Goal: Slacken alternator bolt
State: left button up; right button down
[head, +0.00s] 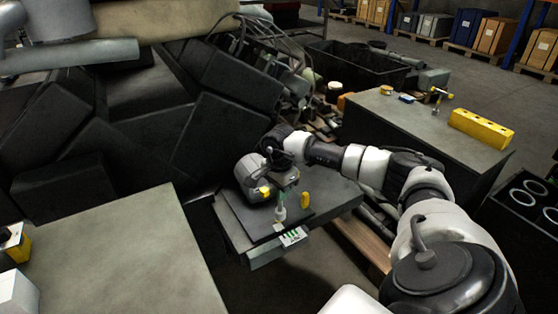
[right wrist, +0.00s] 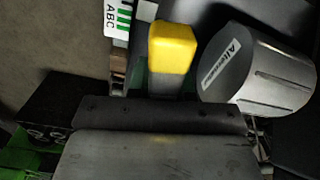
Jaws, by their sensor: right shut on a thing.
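The grey, rounded alternator (head: 250,178) sits on a small grey bench, and its printed label shows partly in the right wrist view (right wrist: 250,75). My right gripper (head: 281,182) is just right of the alternator. It is shut on a slim green tool (head: 281,198) that points down to a pale end near the bench top. A yellow block (head: 264,191) shows at the alternator's front. A yellow block (right wrist: 172,48) also stands beside the alternator in the right wrist view. I cannot tell whether the tool touches the bolt; the bolt is not distinguishable. My left gripper is out of view.
A small yellow piece (head: 305,200) stands on the bench (head: 334,199), near a green-and-white label card (head: 293,236). A larger grey bench (head: 408,113) behind holds a long yellow block (head: 481,129). Dark blocky machinery (head: 220,140) crowds the left.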

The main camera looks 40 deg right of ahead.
jog(key=n+b, duration=0.1)
jog(key=n, duration=0.5)
jog(key=n+b, duration=0.1)
jog(key=n, duration=0.3)
jog(key=shift+d+r, duration=0.1)
jog(key=shift+s+r+n, duration=0.1)
jog(key=shift+n, duration=0.2)
jog(key=c, duration=1.5)
grip_release()
jog(key=shift+c, duration=0.2)
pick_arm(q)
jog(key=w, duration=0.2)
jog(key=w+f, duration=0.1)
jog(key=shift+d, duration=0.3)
pick_arm(e)
grip_shut()
